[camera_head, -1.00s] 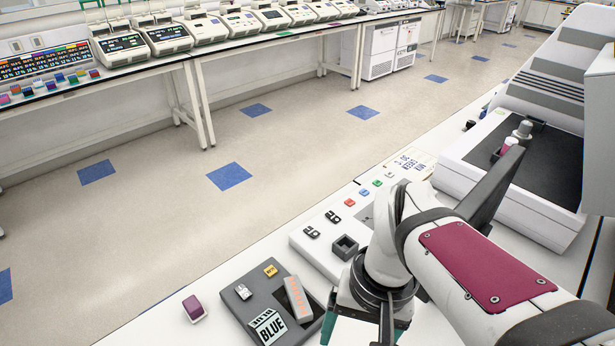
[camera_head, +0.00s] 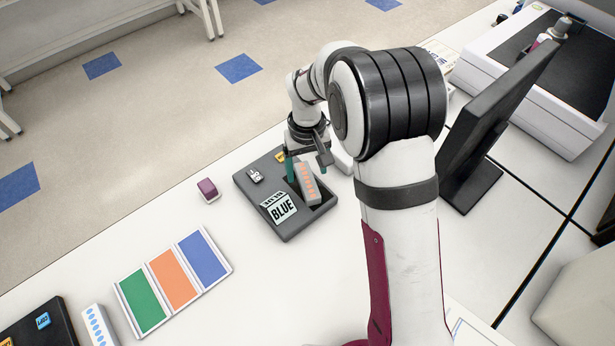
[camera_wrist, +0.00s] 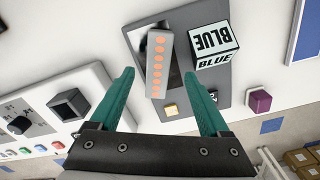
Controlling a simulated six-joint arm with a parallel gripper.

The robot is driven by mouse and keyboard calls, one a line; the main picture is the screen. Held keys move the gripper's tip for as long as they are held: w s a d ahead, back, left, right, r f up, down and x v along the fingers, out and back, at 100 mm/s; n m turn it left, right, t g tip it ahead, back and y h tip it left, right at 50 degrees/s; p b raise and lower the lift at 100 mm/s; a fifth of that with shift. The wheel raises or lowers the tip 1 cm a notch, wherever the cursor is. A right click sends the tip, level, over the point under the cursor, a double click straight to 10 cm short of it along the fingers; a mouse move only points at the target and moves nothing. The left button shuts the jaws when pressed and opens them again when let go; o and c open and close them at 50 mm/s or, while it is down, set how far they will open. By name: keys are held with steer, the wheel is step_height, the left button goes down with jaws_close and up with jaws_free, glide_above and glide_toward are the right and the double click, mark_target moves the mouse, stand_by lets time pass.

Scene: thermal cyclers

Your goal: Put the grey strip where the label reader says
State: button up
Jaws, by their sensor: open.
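The grey strip (camera_head: 308,182) has a row of orange dots and lies in the dark recess of the grey label reader (camera_head: 292,234). It also shows in the wrist view (camera_wrist: 156,60). The reader's display (camera_head: 282,208) says BLUE. My gripper (camera_wrist: 160,76) is open, with teal fingers spread either side of the strip's near end in the wrist view. I cannot tell whether they touch it. A mat carries a green panel (camera_head: 142,301), an orange panel (camera_head: 174,279) and a blue panel (camera_head: 203,256), all bare.
A small purple block (camera_head: 208,189) sits left of the reader. A white strip with blue dots (camera_head: 98,326) lies by the mat. A white box with a square black socket (camera_wrist: 70,105) stands beside the reader. A dark monitor (camera_head: 490,140) stands to the right. Bench between reader and mat is clear.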

mark_target(308, 182)
step_height(308, 182, down, 5)
steer(key=shift+w+d+f, duration=0.1)
steer(key=shift+w, duration=0.05)
jaws_close()
